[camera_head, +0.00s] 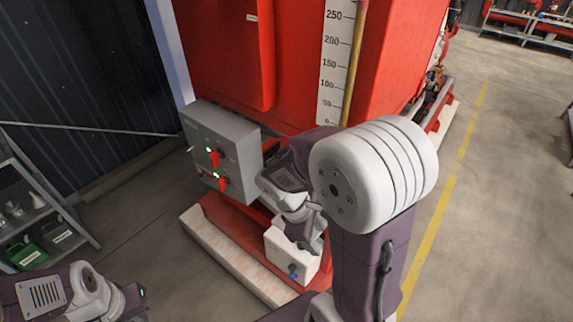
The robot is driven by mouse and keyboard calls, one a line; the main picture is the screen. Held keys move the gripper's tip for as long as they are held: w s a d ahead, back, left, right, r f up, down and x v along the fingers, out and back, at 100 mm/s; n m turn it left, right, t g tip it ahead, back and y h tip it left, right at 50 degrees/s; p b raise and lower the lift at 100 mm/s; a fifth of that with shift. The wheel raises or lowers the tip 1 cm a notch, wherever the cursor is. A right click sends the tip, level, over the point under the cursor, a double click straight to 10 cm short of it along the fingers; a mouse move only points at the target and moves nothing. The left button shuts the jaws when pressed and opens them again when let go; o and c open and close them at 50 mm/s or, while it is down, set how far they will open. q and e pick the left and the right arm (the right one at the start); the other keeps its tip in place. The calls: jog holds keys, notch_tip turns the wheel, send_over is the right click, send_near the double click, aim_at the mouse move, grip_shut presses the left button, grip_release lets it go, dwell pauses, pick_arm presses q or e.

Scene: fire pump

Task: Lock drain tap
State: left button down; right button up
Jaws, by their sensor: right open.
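A white box (279,248) with a blue knob (292,270) on its front sits low on the red frame of the tank. I cannot tell for sure whether this is the drain tap. My right gripper (301,236) is open, in front of the white box and above the blue knob, and hides part of the box. I cannot tell whether it touches the box. My right arm covers the area to the right of it. Part of my left arm shows at the lower left; its fingertips are not seen.
A grey control box (222,140) with two red handles and green lights is fixed to the red tank (290,75), close to my right gripper's left. A pale plinth (225,262) lies below. A shelf (38,210) stands at left. The floor at right (495,180) is clear.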

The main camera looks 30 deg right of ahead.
jog(key=w+d+r+n+t+h+b, duration=0.1)
jog(key=w+d+r+n+h+b, duration=0.15)
jog(key=w+d+n+h, duration=0.45)
jog(key=w+d+r+n+t+h+b, duration=0.1)
jog(key=w+d+r+n+h+b, duration=0.2)
jog(key=w, duration=0.5)
jog(key=w+a+f+n+t+h+b, duration=0.35)
jog(key=w+a+f+n+t, duration=0.35)
jog(key=w+a+f+n, duration=0.3)
jog(key=shift+m+y, duration=0.45)
jog(key=shift+m, duration=0.25)
jog(key=x, duration=0.6)
jog(key=r+x, duration=0.1)
jog(key=x, duration=0.2)
jog(key=shift+w+d+p, duration=0.1)
jog(key=shift+w+p, duration=0.3)
jog(key=shift+w, duration=0.05)
pick_arm(q)
notch_tip(320, 180, down, 9)
jog(key=shift+w, duration=0.4)
jog(key=shift+r, duration=0.1)
